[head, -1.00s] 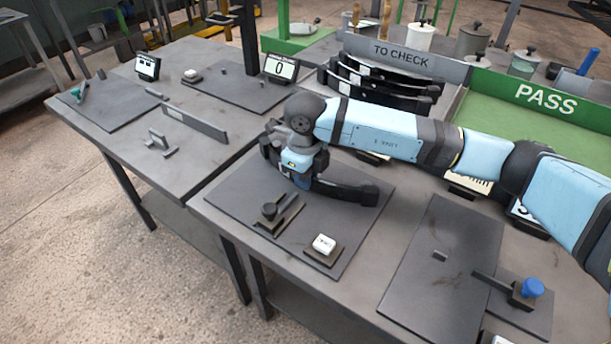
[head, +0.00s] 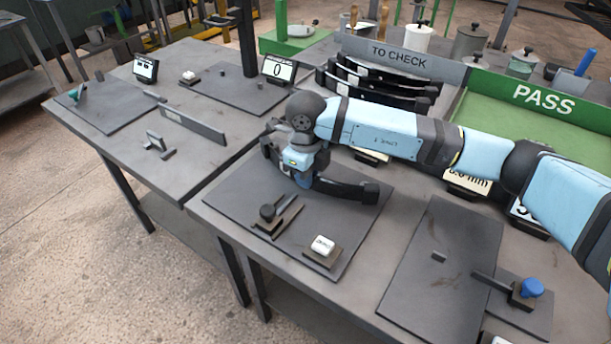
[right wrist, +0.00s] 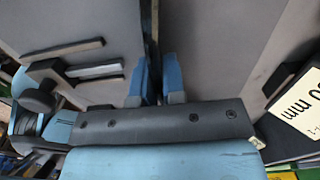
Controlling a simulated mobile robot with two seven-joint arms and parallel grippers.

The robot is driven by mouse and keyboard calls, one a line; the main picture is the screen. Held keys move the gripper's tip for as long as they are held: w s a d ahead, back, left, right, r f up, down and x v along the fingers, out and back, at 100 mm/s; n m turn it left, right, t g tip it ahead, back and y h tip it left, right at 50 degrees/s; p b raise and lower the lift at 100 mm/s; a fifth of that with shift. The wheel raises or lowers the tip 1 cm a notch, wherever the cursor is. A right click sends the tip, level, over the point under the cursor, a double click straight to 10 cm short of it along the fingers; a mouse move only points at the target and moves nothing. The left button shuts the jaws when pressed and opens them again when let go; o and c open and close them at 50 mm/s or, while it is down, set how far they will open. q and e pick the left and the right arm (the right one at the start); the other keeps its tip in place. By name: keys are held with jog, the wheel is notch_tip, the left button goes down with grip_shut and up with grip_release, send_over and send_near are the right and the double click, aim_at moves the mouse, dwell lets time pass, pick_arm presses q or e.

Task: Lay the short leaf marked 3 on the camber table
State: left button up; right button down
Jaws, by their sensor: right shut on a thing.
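My right gripper (head: 303,181) is low over the dark mat on the near bench and shut on a dark curved leaf (head: 345,189). The leaf runs out to its right, with a thick block-like end. The arm hides part of the leaf, and no number on it can be read. In the right wrist view the two blue fingers (right wrist: 159,82) sit close together with a dark strip between them. I cannot tell whether the leaf touches the mat (head: 228,193) beneath it. No label shows which surface is the camber table. My left gripper is not in view.
Several leaves lie by the TO CHECK sign (head: 388,54). The green PASS tray (head: 545,110) is at the right. A display reading 0 (head: 279,69) stands on the left bench.

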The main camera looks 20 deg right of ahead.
jog(key=shift+f, duration=0.15)
dwell(0.6)
jog(key=c, duration=0.6)
grip_release()
jog(key=shift+c, duration=0.2)
jog(key=shift+r+p, duration=1.9)
jog(key=shift+r, duration=2.1)
jog(key=shift+s, duration=0.1)
